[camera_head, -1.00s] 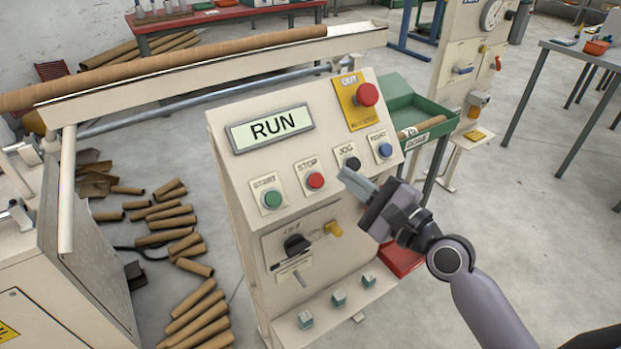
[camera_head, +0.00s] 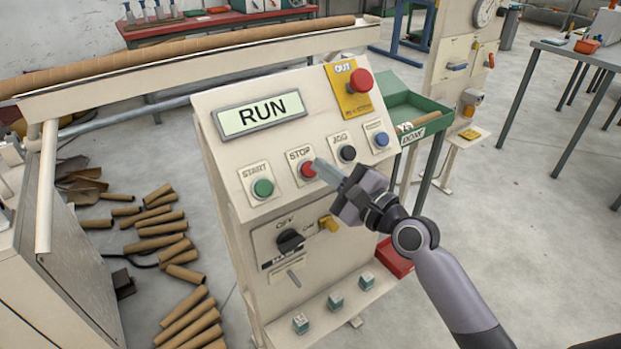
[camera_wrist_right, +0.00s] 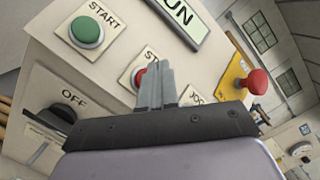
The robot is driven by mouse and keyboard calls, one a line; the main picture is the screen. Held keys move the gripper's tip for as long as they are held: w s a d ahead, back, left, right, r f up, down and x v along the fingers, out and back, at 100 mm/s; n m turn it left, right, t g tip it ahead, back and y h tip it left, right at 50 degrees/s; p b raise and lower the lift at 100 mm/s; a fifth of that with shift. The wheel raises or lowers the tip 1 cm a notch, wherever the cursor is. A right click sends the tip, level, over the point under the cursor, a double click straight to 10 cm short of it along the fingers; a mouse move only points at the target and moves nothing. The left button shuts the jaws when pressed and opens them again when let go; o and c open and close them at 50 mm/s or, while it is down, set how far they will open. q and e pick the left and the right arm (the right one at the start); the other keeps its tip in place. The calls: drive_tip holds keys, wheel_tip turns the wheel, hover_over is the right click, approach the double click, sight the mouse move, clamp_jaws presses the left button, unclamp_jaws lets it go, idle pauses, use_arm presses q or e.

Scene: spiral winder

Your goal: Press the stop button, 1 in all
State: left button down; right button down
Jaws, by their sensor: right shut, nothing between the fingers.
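The red stop button (camera_head: 308,170) sits on the sloped control panel (camera_head: 225,171), between the green start button (camera_head: 263,188) and the black jog button (camera_head: 348,153). My right gripper (camera_head: 319,166) is shut and empty. Its fingertips are at the stop button's right edge in the head view; I cannot tell whether they touch it. In the right wrist view the fingertips (camera_wrist_right: 156,72) cover much of the stop button (camera_wrist_right: 139,77). The display (camera_head: 261,115) reads RUN. My left gripper is not in view.
A red mushroom button (camera_head: 361,80) on a yellow plate stands out at the panel's upper right. A blue button (camera_head: 381,139) is beside jog. A black rotary switch (camera_head: 290,240) and yellow knob (camera_head: 328,223) are below. Cardboard tubes (camera_head: 160,229) lie on the floor at left.

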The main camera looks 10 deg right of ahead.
drive_tip(key=shift+w+a+f, duration=0.2)
drive_tip(key=shift+w+f, duration=0.15)
drive_tip(key=shift+w, duration=0.05)
idle(1.9)
drive_tip(key=shift+w+a+f+b, duration=0.1)
drive_tip(key=shift+w+f+b, duration=0.15)
drive_tip(key=shift+w+b, duration=0.1)
drive_tip(key=shift+w+a+f+b, duration=0.1)
drive_tip(key=shift+w+f+b, duration=0.15)
drive_tip(key=shift+f+b, duration=0.05)
idle(0.7)
idle(0.4)
drive_tip(key=shift+s+d+r+p, duration=0.2)
drive_tip(key=shift+s+r+p, duration=0.4)
drive_tip(key=shift+p, duration=0.2)
